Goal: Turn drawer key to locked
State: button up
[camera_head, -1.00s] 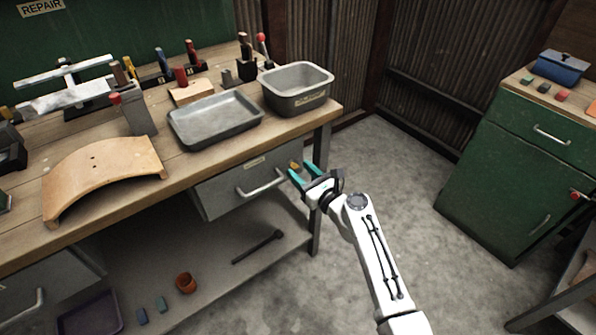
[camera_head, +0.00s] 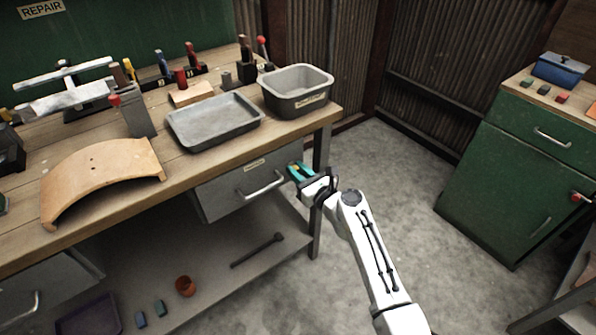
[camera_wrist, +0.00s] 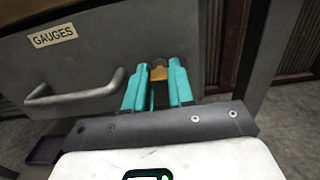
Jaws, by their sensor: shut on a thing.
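The grey drawer (camera_head: 225,192) sits under the bench top, with a bar handle (camera_head: 262,185) on its front. In the wrist view the drawer front (camera_wrist: 95,55) carries a GAUGES label (camera_wrist: 54,36) and the handle (camera_wrist: 75,92) left of my gripper. The brass key (camera_wrist: 159,73) stands at the drawer front's right side, between my teal fingertips. My gripper (camera_head: 300,172) is at the drawer's right end; in the wrist view its fingers (camera_wrist: 159,82) are shut on the key. The key's lower part and the lock face are partly hidden, and I cannot tell its exact turn.
A bench leg (camera_head: 321,170) stands close to the right of my gripper. A grey bin (camera_head: 297,100) and a shallow tray (camera_head: 214,128) stand on the bench above. A lower shelf (camera_head: 215,262) lies below. The floor (camera_head: 400,195) on the right is clear.

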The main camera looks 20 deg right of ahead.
jog(key=shift+n, duration=0.3)
grip_shut()
jog(key=shift+f+n+b, duration=0.1)
jog(key=shift+n+b, duration=4.9)
jog(key=shift+n, duration=3.6)
jog(key=shift+a, duration=0.1)
jog(key=o, duration=0.9)
grip_release()
